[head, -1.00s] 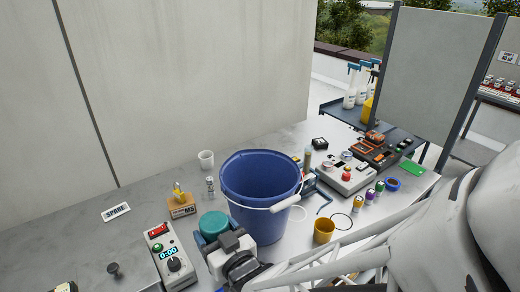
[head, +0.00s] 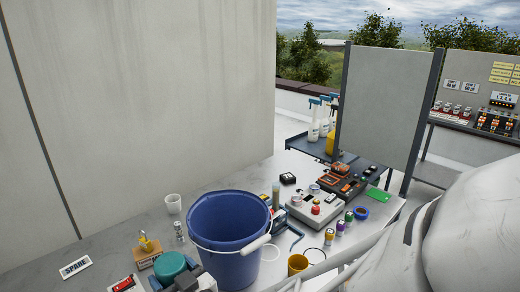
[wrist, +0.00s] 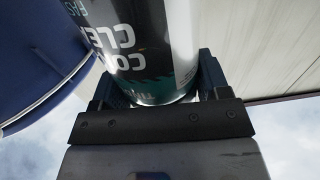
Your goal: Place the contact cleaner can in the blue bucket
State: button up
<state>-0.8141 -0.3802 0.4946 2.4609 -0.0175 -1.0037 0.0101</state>
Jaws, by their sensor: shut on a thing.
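The blue bucket (head: 225,230) stands upright on the grey table in the head view, its white handle hanging on the near side. The contact cleaner can shows in the head view as a round teal top (head: 172,265), just left of the bucket. In the wrist view the can (wrist: 140,45), with black, white and teal label, is between the fingers of my gripper (wrist: 155,85), which is shut on it. The bucket wall (wrist: 40,60) is close beside the can on the left there. The can is outside the bucket; its lower part is hidden in the head view.
Left of the bucket are a padlock on a wooden block (head: 146,248), a white cup (head: 173,203) and a SPARE sign (head: 75,267).

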jog(key=w+a+r+n+g+y, duration=0.1)
jog(key=w+a+r, duration=0.2)
jog(key=a+r, duration=0.3)
jog(key=w+a+r, duration=0.2)
jog(key=a+r, duration=0.1)
jog(key=r, duration=0.5)
jog(key=w+d+r+m+t+h, duration=0.2)
jog(key=w+d+r+h, duration=0.1)
jog(key=w+d, duration=0.75)
jog(key=w+d+r+m+t+h, duration=0.2)
jog(key=w+d+r+m+h, duration=0.1)
jog(key=w+d, duration=0.75)
jog(key=w+d+r+m+t+h, duration=0.25)
jog(key=w+d, duration=0.55)
jog(key=w, duration=0.5)
jog(key=w+d+f+m+h, duration=0.1)
jog(key=w+d+f+h, duration=0.1)
jog(key=d+f, duration=0.4)
jog(key=w+d+f+m+h, duration=0.1)
jog(key=w+d+f+h, duration=0.1)
jog(key=w+d+f, duration=0.3)
jog(key=w+d+f+m+h, duration=0.1)
jog(key=w+d+f, duration=0.3)
jog(key=f, duration=0.5)
jog(key=d+h, duration=0.1)
jog(key=d, duration=0.1)
jog(key=shift+d+f, duration=0.3)
jog(key=shift+d, duration=0.05)
jog(key=shift+a+r+t, duration=0.1)
jog(key=shift+t, duration=0.15)
